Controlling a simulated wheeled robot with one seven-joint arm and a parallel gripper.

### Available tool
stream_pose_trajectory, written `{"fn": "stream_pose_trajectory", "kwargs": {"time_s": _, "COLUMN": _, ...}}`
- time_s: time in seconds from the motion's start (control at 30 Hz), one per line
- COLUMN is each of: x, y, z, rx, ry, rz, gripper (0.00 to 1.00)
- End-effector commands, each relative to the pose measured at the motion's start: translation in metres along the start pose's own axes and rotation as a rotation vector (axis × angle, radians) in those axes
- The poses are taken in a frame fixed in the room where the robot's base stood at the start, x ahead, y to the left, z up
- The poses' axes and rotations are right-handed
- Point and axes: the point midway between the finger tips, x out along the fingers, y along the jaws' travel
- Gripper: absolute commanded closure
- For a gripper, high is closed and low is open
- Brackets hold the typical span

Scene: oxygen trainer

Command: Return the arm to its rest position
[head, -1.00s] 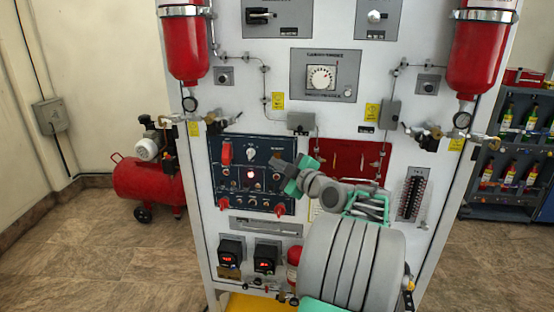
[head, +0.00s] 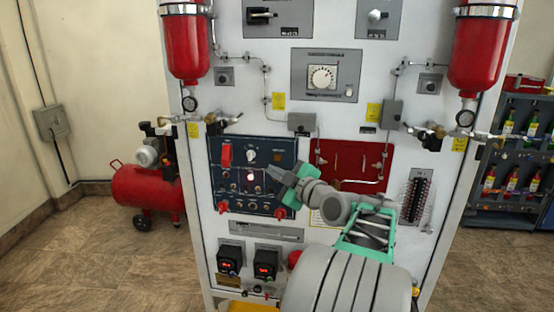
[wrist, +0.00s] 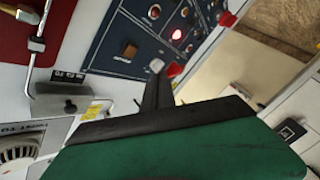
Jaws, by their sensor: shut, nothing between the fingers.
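My gripper (head: 272,171) is in front of the dark blue control panel (head: 230,183), its fingers pointing left toward the panel's right part. In the wrist view the closed black fingers (wrist: 157,92) show with nothing between them. The arm reaches up from the lower right of the head view. The panel also shows in the wrist view (wrist: 140,62), with a lit red lamp (wrist: 177,34) and red-capped switches. I cannot tell whether the fingertips touch the panel.
The white trainer board (head: 350,120) fills the middle, with a red cylinder (head: 187,45) at each upper side. A dial (head: 322,77) sits above. A red compressor (head: 145,185) stands on the floor at left, and a bottle rack (head: 510,150) at right. Floor at left is open.

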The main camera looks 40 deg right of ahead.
Motion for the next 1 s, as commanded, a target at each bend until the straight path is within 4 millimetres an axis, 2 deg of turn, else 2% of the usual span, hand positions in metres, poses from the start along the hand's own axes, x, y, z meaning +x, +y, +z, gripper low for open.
{"fn": "stream_pose_trajectory", "kwargs": {"time_s": 0.17, "x": 0.000, "y": 0.000, "z": 0.000, "rx": 0.014, "ry": 0.000, "rz": 0.000, "gripper": 1.00}}
{"fn": "stream_pose_trajectory", "kwargs": {"time_s": 0.27, "x": 0.000, "y": -0.005, "z": 0.002, "rx": 0.137, "ry": -0.008, "rz": -0.020, "gripper": 1.00}}
{"fn": "stream_pose_trajectory", "kwargs": {"time_s": 0.3, "x": -0.001, "y": -0.016, "z": 0.007, "rx": 0.232, "ry": -0.033, "rz": -0.062, "gripper": 1.00}}
{"fn": "stream_pose_trajectory", "kwargs": {"time_s": 0.37, "x": -0.005, "y": -0.039, "z": 0.036, "rx": 0.415, "ry": -0.157, "rz": -0.134, "gripper": 1.00}}
{"fn": "stream_pose_trajectory", "kwargs": {"time_s": 0.4, "x": -0.013, "y": -0.060, "z": 0.063, "rx": 0.542, "ry": -0.267, "rz": -0.170, "gripper": 1.00}}
{"fn": "stream_pose_trajectory", "kwargs": {"time_s": 0.5, "x": -0.042, "y": -0.111, "z": 0.116, "rx": 0.798, "ry": -0.519, "rz": -0.212, "gripper": 1.00}}
{"fn": "stream_pose_trajectory", "kwargs": {"time_s": 0.6, "x": -0.079, "y": -0.151, "z": 0.151, "rx": 0.995, "ry": -0.748, "rz": -0.210, "gripper": 1.00}}
{"fn": "stream_pose_trajectory", "kwargs": {"time_s": 0.7, "x": -0.122, "y": -0.184, "z": 0.172, "rx": 1.153, "ry": -0.961, "rz": -0.178, "gripper": 1.00}}
{"fn": "stream_pose_trajectory", "kwargs": {"time_s": 0.77, "x": -0.147, "y": -0.203, "z": 0.175, "rx": 1.231, "ry": -1.086, "rz": -0.155, "gripper": 1.00}}
{"fn": "stream_pose_trajectory", "kwargs": {"time_s": 0.87, "x": -0.184, "y": -0.237, "z": 0.161, "rx": 1.317, "ry": -1.292, "rz": -0.129, "gripper": 1.00}}
{"fn": "stream_pose_trajectory", "kwargs": {"time_s": 1.0, "x": -0.221, "y": -0.276, "z": 0.113, "rx": 1.281, "ry": -1.504, "rz": -0.139, "gripper": 1.00}}
